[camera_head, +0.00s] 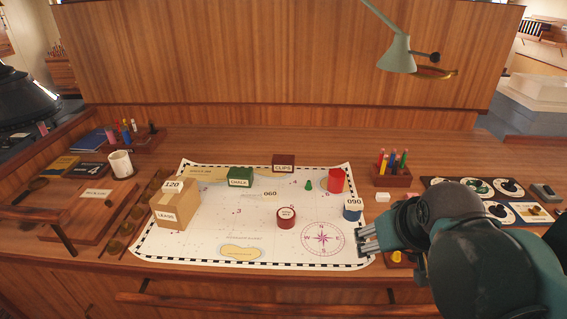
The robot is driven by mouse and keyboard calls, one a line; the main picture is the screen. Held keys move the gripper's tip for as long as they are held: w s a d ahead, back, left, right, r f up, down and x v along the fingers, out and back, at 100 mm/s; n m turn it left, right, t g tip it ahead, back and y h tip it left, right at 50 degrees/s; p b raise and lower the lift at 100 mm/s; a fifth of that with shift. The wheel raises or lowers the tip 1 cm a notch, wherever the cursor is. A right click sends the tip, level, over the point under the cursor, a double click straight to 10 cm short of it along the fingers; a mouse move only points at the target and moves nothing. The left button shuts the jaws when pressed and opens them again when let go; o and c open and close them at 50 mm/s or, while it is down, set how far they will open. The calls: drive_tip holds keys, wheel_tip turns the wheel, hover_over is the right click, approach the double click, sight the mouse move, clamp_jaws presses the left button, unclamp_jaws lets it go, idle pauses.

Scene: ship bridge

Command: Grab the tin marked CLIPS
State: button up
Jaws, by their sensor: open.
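The tin marked CLIPS (283,163) is a small dark red box at the top edge of the white chart (215,240), near its middle. It stands upright with its label towards me. My gripper (364,242) is open and empty at the lower right edge of the chart. It is well to the right of the tin and nearer to me, close to a blue tin marked 090 (352,211). My arm hides part of the table at the right.
A green CHALK tin (240,178), a red block (335,180), a small green piece (309,185) and a round red tin (286,218) stand on the chart. A cardboard box (174,208) is at left. A lamp (397,55) hangs above. The chart's middle is mostly clear.

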drive_tip(key=w+a+r+n+g+p, duration=0.1)
drive_tip(key=w+a+r+n+p, duration=0.1)
drive_tip(key=w+r, duration=0.35)
drive_tip(key=w+a+r+n+g+p, duration=0.1)
drive_tip(key=w+a+r+n+p, duration=0.15)
drive_tip(key=w, duration=0.55)
drive_tip(key=n+g+h+p, duration=0.2)
drive_tip(key=n+g+p, duration=0.2)
drive_tip(key=n+p, duration=0.85)
hover_over(284, 158)
drive_tip(key=p, duration=0.2)
drive_tip(key=shift+m, duration=0.6)
drive_tip(key=f, duration=1)
drive_tip(key=shift+s+a, duration=0.15)
drive_tip(key=shift+s, duration=0.15)
drive_tip(key=shift+w+a+f, duration=0.25)
drive_tip(key=shift+a+f, duration=0.15)
drive_tip(key=shift+f, duration=0.2)
drive_tip(key=shift+d+f, duration=0.2)
drive_tip(key=shift+f, duration=1.05)
